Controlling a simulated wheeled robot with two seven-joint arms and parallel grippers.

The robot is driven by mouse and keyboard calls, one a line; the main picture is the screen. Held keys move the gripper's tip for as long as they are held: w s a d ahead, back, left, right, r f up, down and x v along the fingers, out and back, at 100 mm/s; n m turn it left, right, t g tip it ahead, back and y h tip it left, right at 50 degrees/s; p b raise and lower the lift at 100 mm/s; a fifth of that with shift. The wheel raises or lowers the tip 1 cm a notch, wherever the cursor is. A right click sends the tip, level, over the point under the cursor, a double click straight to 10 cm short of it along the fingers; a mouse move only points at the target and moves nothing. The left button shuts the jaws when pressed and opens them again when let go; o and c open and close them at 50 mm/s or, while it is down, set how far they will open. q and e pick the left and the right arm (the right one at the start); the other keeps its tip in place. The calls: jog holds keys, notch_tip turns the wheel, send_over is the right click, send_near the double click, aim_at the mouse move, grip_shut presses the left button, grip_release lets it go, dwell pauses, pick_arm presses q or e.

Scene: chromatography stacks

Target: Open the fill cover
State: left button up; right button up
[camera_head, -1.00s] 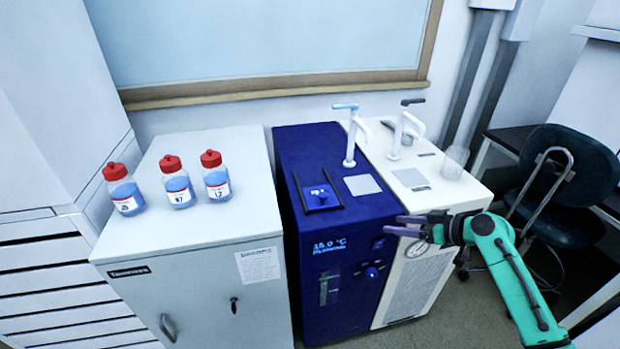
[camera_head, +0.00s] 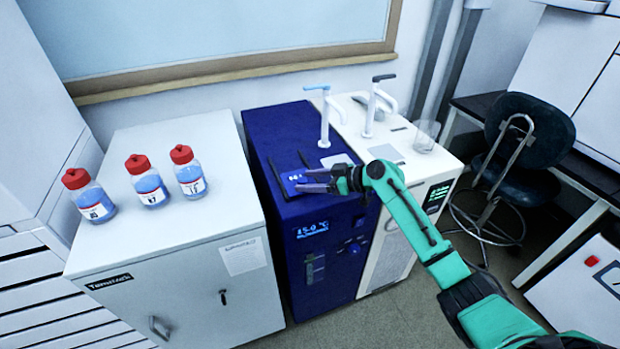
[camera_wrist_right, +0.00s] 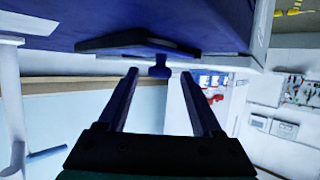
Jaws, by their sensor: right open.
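The fill cover (camera_head: 291,178) is a small blue panel with a knob on top of the dark blue unit (camera_head: 275,128). It looks closed. My right gripper (camera_head: 302,180) is at the cover, reaching in from the right, and hides part of it. In the right wrist view, which looks upside down, the two fingers are open and parallel. The cover's blue knob (camera_wrist_right: 158,70) shows between their tips, with clear space on both sides. The dark cover frame (camera_wrist_right: 120,42) lies just above the fingers in that view. My left gripper is out of view.
Three red-capped bottles (camera_head: 151,187) stand on the white cabinet (camera_head: 190,235) to the left. A white tap (camera_head: 325,120) rises behind the cover. The white unit (camera_head: 400,150) with another tap and a clear beaker (camera_head: 426,135) stands to the right.

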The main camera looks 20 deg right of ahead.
grip_shut()
dwell(1.4)
